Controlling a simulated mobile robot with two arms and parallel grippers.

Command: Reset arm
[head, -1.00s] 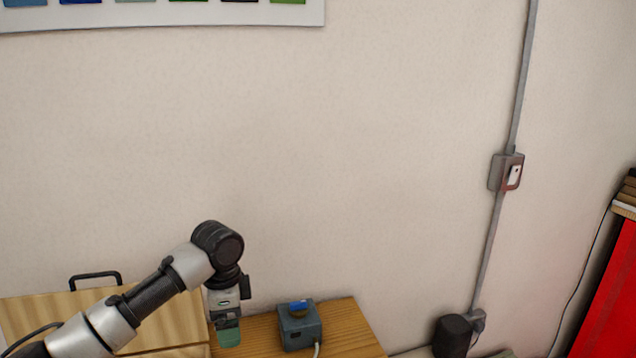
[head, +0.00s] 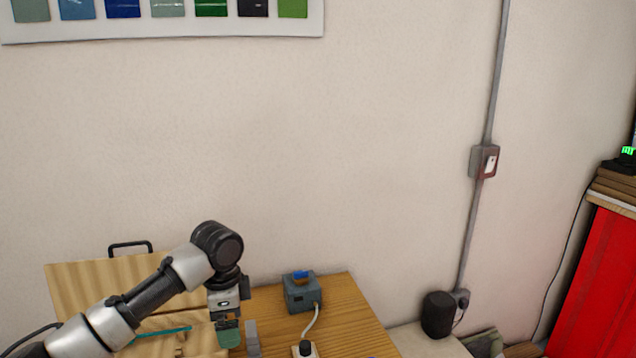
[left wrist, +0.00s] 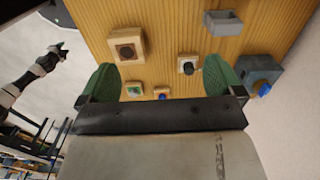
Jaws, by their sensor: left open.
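My left gripper (head: 228,335) hangs down at the end of its arm in the head view, near the wooden case and the table. In the left wrist view its two green fingers (left wrist: 160,82) are spread wide with nothing between them. A teal rod (head: 162,332) lies in the open wooden case (head: 75,285), partly behind my left arm. My right arm shows at the left of the left wrist view, with its gripper (left wrist: 58,50) small and away from the table; its finger state is unclear.
The wooden table (head: 345,315) carries a grey box with a blue top (head: 302,292), a corded small block (head: 304,349) and a grey block (head: 252,338). Wooden blocks (left wrist: 126,46) show in the wrist view. A black cylinder (head: 438,314) and red panel (head: 597,285) stand right.

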